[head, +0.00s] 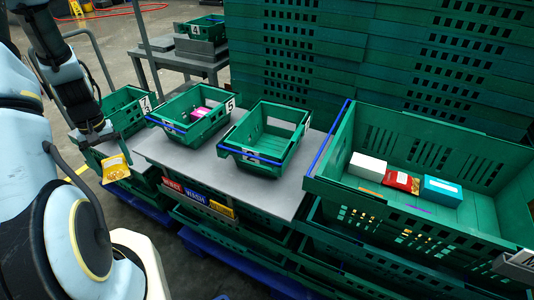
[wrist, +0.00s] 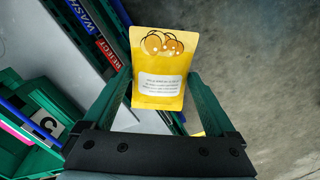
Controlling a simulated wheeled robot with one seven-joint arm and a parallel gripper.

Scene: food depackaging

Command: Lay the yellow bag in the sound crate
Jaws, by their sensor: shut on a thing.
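The yellow bag (head: 116,170) hangs in my gripper (head: 111,153) at the left, in front of the leftmost green crate (head: 128,100). In the wrist view the bag (wrist: 160,75) stands upright between the two fingers of my gripper (wrist: 162,82), its printed front and white label facing the camera. The fingers are shut on its sides. Two smaller green crates stand on the grey table: one marked 5 (head: 168,123) with a pink item (head: 200,112) inside, and an empty one (head: 250,168). I cannot tell which crate is the sound one.
A large green crate (head: 365,197) at the right holds a white box (head: 367,166), a red box (head: 401,181) and a blue box (head: 442,191). REJECT and WASH signs (head: 185,191) line the table's front edge. Stacked green crates (head: 390,55) wall off the back.

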